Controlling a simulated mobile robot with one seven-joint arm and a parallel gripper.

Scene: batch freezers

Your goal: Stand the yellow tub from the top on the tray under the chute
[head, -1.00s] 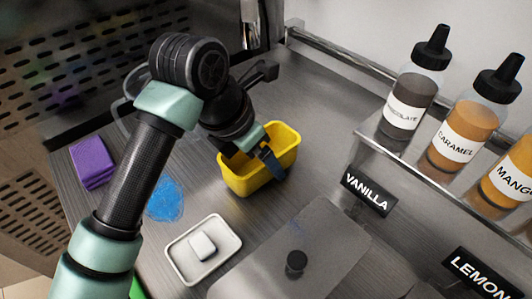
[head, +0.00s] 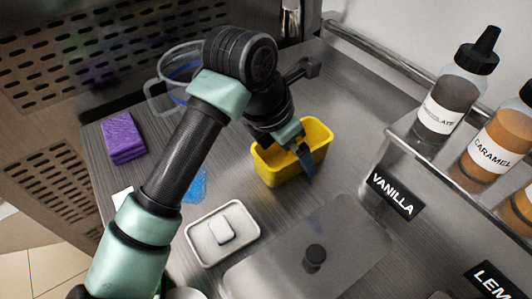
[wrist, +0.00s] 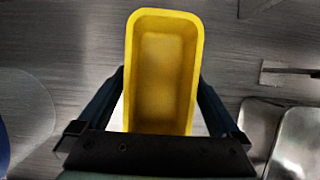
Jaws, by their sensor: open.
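The yellow tub (head: 278,172) stands upright on the steel counter near the middle of the head view. It is open at the top and looks empty in the wrist view (wrist: 160,88). My gripper (head: 292,146) is down at the tub. In the wrist view my open fingers lie on either side of the tub's long walls; whether they touch them I cannot tell. One dark finger shows outside the tub's right side in the head view; the other is hidden. A metal part, perhaps the chute, shows at the top edge (head: 290,14). I cannot make out the tray under it.
A purple sponge (head: 123,138), a clear jug (head: 163,97), a blue patch (head: 196,186) and a white dish (head: 246,246) with a white block lie around my arm. A steel lid (head: 350,245) and a bottle shelf (head: 425,157) are to the right.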

